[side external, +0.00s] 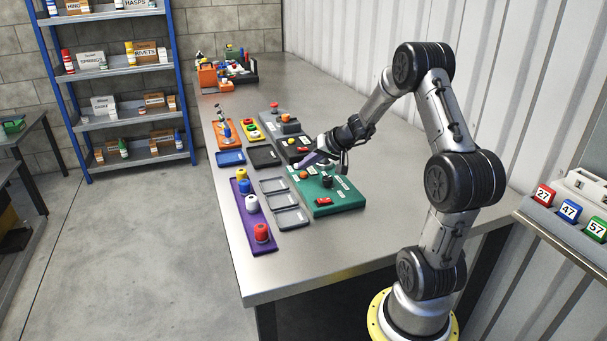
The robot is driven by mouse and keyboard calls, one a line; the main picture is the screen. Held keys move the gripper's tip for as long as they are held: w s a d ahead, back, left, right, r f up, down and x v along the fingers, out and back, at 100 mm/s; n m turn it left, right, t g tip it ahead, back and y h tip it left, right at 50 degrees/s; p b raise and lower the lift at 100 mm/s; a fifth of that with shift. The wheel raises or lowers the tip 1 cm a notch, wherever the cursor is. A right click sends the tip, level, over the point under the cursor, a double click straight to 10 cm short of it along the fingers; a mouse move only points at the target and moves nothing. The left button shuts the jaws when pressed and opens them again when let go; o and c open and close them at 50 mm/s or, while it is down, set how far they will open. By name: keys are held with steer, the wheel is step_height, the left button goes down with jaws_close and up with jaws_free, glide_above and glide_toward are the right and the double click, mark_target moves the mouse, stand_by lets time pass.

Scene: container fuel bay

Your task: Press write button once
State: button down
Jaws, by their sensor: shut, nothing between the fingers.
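My gripper (303,164) is shut and empty. It points down and left, low over the far left corner of a green control panel (349,197) on the steel bench. The green panel carries an orange knob (304,174), a dark knob (326,181) and a red control (323,201), with small white labels. Behind it is a black panel (291,152) with a red control (303,150). The labels are too small to read, so I cannot tell which control is the write button. I cannot tell whether the fingertips touch a panel.
A purple tray (265,247) with several coloured knobbed pieces lies along the bench's left edge. Empty grey trays (292,218) lie beside the green panel. Blue and black trays (231,158) and an orange tray are farther back. The near bench surface (330,245) is clear.

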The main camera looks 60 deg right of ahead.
steer(key=shift+r, duration=0.15)
step_height(320, 180, up, 5)
stand_by(0.8)
steer(key=shift+a, duration=0.1)
stand_by(0.4)
